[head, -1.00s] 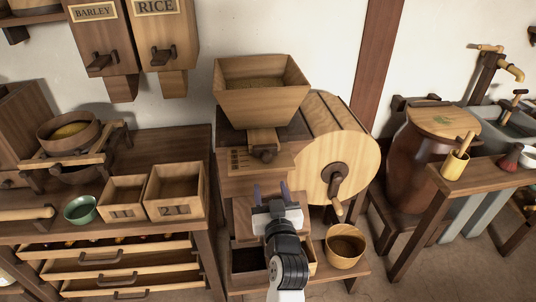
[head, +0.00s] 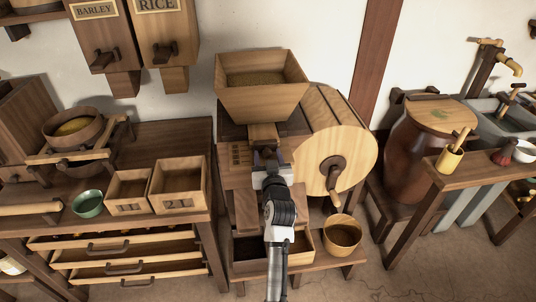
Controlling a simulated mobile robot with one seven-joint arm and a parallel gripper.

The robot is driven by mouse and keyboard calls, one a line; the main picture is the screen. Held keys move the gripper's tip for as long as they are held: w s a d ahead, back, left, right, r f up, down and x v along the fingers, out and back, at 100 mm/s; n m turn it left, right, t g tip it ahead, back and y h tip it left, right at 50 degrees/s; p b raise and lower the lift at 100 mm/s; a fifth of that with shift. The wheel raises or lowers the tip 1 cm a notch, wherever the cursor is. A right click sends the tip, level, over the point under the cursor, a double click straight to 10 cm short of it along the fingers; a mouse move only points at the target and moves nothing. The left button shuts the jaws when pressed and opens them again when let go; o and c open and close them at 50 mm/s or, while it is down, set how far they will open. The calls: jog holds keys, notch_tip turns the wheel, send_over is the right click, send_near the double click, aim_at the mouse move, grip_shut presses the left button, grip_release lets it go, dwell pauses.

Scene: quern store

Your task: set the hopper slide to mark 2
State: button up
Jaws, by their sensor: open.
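The wooden hopper (head: 262,100) sits on top of the mill and holds some grain. Its slide (head: 263,133) sticks out below the hopper's front. A marked plate (head: 239,155) lies left of the slide; its marks are too small to read, so I cannot tell the slide's setting. My gripper (head: 268,160) is open at the slide's dark knob, which it mostly hides. I cannot tell whether the fingers touch the knob.
A large wooden drum with a crank (head: 333,175) stands right of the slide. A wooden tub (head: 342,235) sits below it. Two small boxes (head: 178,184) and a green bowl (head: 88,204) are on the left bench.

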jog(key=shift+w, duration=0.1)
grip_shut()
jog(key=shift+s+f, duration=0.15)
jog(key=shift+s, duration=0.2)
jog(key=s, duration=0.3)
jog(key=s+b, duration=0.1)
jog(key=shift+s+d, duration=0.15)
jog(key=shift+d, duration=0.2)
grip_release()
jog(key=shift+s, duration=0.1)
